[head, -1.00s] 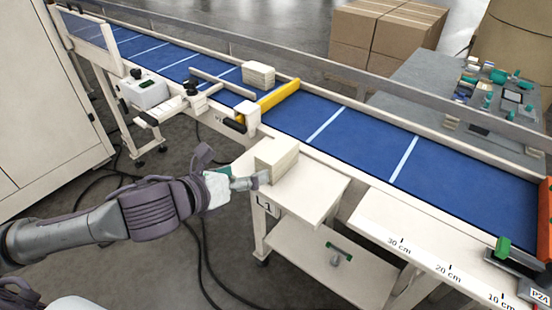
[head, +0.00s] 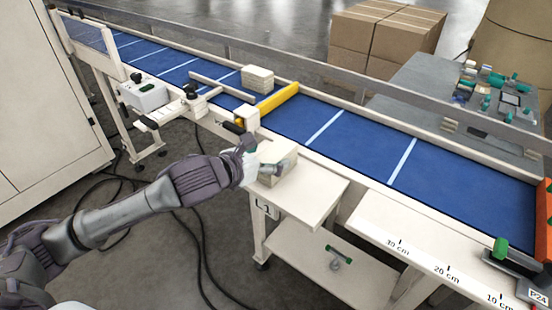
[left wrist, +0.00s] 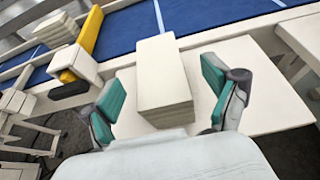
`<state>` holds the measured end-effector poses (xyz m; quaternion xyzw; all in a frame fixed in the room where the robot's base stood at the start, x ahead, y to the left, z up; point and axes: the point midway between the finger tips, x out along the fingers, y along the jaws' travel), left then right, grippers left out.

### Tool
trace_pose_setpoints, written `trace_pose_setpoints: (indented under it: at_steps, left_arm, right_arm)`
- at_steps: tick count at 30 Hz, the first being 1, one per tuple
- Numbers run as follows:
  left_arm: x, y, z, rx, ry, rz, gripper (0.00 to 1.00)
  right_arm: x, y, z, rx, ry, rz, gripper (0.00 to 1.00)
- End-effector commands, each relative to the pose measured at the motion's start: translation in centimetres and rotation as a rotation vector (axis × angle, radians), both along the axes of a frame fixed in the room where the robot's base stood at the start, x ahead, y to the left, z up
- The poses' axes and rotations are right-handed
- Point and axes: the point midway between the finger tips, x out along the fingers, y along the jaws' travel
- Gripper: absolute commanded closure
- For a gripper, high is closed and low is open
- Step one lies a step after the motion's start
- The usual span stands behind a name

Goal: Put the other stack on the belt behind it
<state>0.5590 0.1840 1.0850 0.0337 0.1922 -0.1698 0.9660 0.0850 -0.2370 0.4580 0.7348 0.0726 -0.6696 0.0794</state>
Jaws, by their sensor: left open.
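One pale stack (head: 287,155) of flat pieces sits on the white side table (head: 320,196) marked L1, in front of the blue belt (head: 362,150). My left gripper (head: 270,168) is open at this stack. In the left wrist view the stack (left wrist: 162,70) stands between the two green-padded fingers (left wrist: 163,86), with gaps on both sides. Another similar stack (head: 258,78) lies on the belt, left of the yellow bar (head: 278,101). My right gripper is out of view.
The yellow bar crosses the belt, and a low rail (head: 222,86) runs left of it. The belt is clear right of the bar. A ruled white ledge (head: 420,250) lies to the right. A grey table (head: 425,90) with small parts stands beyond the belt.

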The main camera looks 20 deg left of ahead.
Motion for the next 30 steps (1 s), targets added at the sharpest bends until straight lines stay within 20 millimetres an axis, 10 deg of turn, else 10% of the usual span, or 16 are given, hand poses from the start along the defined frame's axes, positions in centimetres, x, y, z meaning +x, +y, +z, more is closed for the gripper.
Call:
trace_pose_setpoints:
  at_steps: [14,30]
  left_arm:
    - [2.7,-0.9,-1.3,0.001,-0.001,0.000,0.12]
    - [2.7,-0.9,-1.2,-0.001,-0.002,0.000,0.88]
  right_arm:
    - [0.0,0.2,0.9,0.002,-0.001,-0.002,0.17]
    - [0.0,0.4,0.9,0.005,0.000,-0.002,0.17]
